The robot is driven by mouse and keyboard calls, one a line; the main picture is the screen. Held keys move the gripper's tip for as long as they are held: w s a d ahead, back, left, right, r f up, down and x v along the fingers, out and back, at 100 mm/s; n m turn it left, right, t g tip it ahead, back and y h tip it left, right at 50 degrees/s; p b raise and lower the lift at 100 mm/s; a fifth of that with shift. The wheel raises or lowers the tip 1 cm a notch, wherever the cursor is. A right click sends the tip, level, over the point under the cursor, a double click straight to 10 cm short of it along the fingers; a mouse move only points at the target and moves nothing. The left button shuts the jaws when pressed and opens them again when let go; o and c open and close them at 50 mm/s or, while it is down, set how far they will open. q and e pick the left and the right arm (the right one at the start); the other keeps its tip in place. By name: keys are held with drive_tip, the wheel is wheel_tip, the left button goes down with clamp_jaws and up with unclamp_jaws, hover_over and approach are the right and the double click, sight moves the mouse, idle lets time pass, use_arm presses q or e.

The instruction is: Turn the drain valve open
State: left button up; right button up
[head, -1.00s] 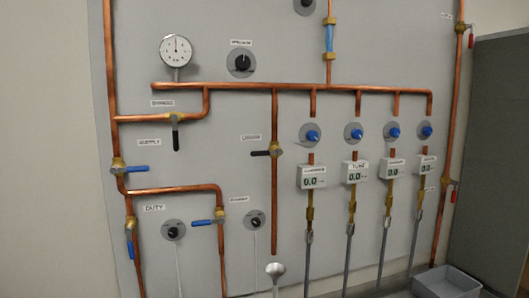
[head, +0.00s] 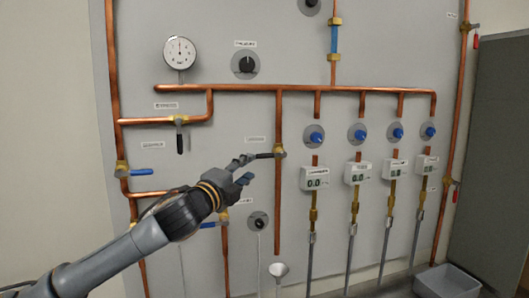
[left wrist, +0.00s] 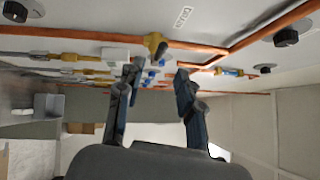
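In the head view, the drain valve (head: 279,153) is a brass body on the vertical copper pipe above a small funnel. Its black lever (head: 265,155) points left, roughly level, across the pipe. The label above it is too blurred to read. My left gripper (head: 246,168) is in front of the panel, at the free end of the lever; contact cannot be told. In the left wrist view my left gripper (left wrist: 158,75) has its two fingers apart, with a gap between the tips. A brass valve (left wrist: 155,43) shows beyond the gap. My right gripper is out of view.
Other valves surround it: a black-lever valve (head: 179,122) above left and a blue-lever valve (head: 124,170) at left. A black knob (head: 259,222) sits below. The funnel (head: 279,270) stands under the pipe. Flow meters (head: 314,178) and a grey bin (head: 448,280) are to the right.

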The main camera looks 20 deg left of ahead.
sight(263, 157)
use_arm(q)
drive_tip(key=p+x, duration=0.3)
drive_tip(key=x, duration=0.5)
drive_tip(key=shift+d+r, duration=0.1)
drive_tip(key=shift+r, duration=0.05)
drive_tip(key=shift+w+d, duration=0.1)
drive_tip(key=shift+w, duration=0.6)
drive_tip(key=shift+c, duration=0.3)
clamp_jaws()
